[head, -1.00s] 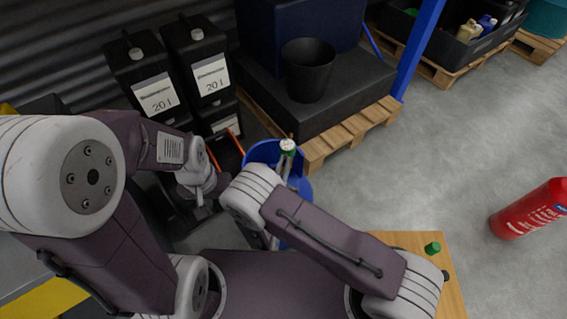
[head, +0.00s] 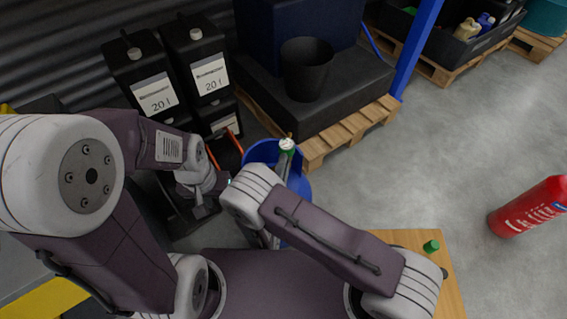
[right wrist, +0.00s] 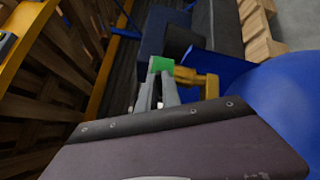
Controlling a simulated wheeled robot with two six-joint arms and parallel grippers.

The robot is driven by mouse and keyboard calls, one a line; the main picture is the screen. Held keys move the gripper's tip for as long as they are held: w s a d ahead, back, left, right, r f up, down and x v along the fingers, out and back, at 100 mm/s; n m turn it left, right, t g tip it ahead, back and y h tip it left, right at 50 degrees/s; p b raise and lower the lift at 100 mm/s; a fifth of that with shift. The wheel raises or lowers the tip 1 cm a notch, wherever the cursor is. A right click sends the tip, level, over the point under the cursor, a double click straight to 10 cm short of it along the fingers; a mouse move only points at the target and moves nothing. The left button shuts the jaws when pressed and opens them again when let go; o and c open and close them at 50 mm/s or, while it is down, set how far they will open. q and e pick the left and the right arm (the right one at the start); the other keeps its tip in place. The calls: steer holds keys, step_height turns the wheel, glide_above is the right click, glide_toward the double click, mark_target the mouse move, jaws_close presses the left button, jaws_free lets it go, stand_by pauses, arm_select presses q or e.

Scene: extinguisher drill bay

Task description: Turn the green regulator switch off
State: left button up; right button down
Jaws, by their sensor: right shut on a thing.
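The green regulator switch (right wrist: 161,65) sits between my right gripper's fingertips in the right wrist view, in front of a brass fitting (right wrist: 200,80). My right gripper (right wrist: 161,78) is shut on it. In the head view, the right gripper (head: 284,160) reaches over a blue drum, with a green piece with a pale top (head: 287,146) at its tips. My left gripper (head: 204,207) hangs near the dark containers on the left; its fingers are too small and shaded to judge.
A blue drum (head: 298,186) stands below the right gripper, beside a wooden pallet (head: 352,132). A small green knob (head: 431,246) sits on a wooden top (head: 452,283). Black canisters (head: 141,72) stand at left. Grey floor is clear between.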

arm_select(q)
steer(key=shift+f, duration=0.15)
arm_select(e)
steer(key=m, duration=0.4)
steer(key=shift+f+m, duration=0.1)
steer(key=shift+m, duration=0.3)
stand_by(0.3)
steer(key=c, duration=1.5)
jaws_free()
